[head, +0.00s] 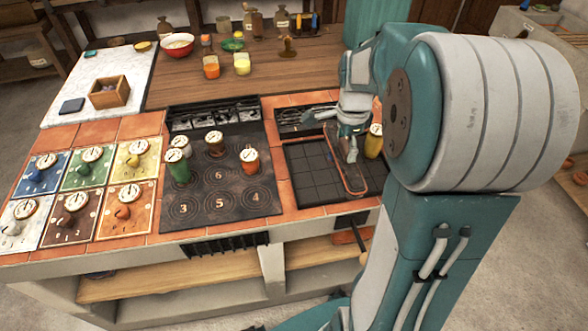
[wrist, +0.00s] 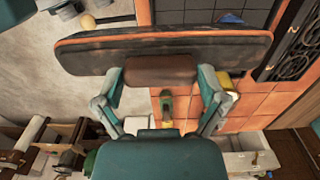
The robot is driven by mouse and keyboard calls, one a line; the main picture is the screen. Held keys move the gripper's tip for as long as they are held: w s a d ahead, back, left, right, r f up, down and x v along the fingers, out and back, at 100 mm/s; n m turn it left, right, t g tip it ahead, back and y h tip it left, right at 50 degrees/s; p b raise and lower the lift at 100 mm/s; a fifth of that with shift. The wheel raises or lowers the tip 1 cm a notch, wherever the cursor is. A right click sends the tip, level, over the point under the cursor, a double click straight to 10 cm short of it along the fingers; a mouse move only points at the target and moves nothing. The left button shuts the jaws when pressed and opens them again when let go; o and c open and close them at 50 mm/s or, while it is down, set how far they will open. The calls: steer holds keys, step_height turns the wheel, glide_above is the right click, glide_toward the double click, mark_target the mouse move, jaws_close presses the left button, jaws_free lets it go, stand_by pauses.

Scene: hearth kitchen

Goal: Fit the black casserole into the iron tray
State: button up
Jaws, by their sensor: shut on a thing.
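The black casserole, a long dark dish with an orange rim (head: 350,172), is held at a slant over the right part of the counter. In the wrist view it (wrist: 220,48) spans the top of the picture, with a brown grip block at its near side. My gripper (head: 347,132) is shut on this block; in the wrist view the fingers (wrist: 160,78) stand at either side of it. The iron tray (head: 308,172), a black gridded square, lies under and left of the casserole, which hides its right part. I cannot tell whether they touch.
A yellow cup-like thing (head: 374,141) stands close to the right of the casserole. The dark numbered hob (head: 240,204) at left carries several lidded pots. A wooden board (head: 245,88) with bowls is behind.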

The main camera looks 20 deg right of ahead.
steer(key=w+a+f, duration=0.1)
steer(key=w+f, duration=0.3)
steer(key=w+a+f, duration=0.2)
steer(key=w+f, duration=0.2)
steer(key=w+a+f, duration=0.2)
steer(key=w+f, duration=0.2)
steer(key=f, duration=0.1)
steer(key=shift+a, duration=0.15)
steer(key=shift+r, duration=0.1)
steer(key=shift+a, duration=0.15)
steer(key=o, duration=0.9)
steer(key=shift+s, duration=0.1)
steer(key=shift+o, duration=0.4)
